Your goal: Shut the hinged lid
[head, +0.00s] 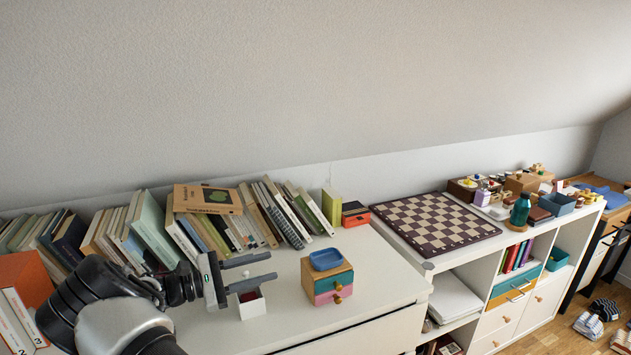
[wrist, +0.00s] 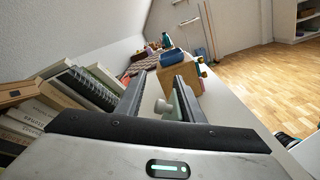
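A small white box (head: 252,309) with a dark red inside stands open at the top on the white cabinet. Its lid cannot be clearly made out in the head view; my gripper covers the area just above and behind the box. My gripper (head: 272,266) reaches in from the left, its two fingers apart and pointing right, above the box. In the wrist view, a small pale knob (wrist: 163,107) shows between the spread fingers, beside a pale green upright piece. I cannot tell whether the fingers touch either.
A small wooden drawer unit (head: 341,277) with a blue dish (head: 326,259) on top stands right of the box. Leaning books (head: 240,220) line the wall behind. A chessboard (head: 435,222) lies on the shelf further right. The cabinet top in front of the drawer unit is clear.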

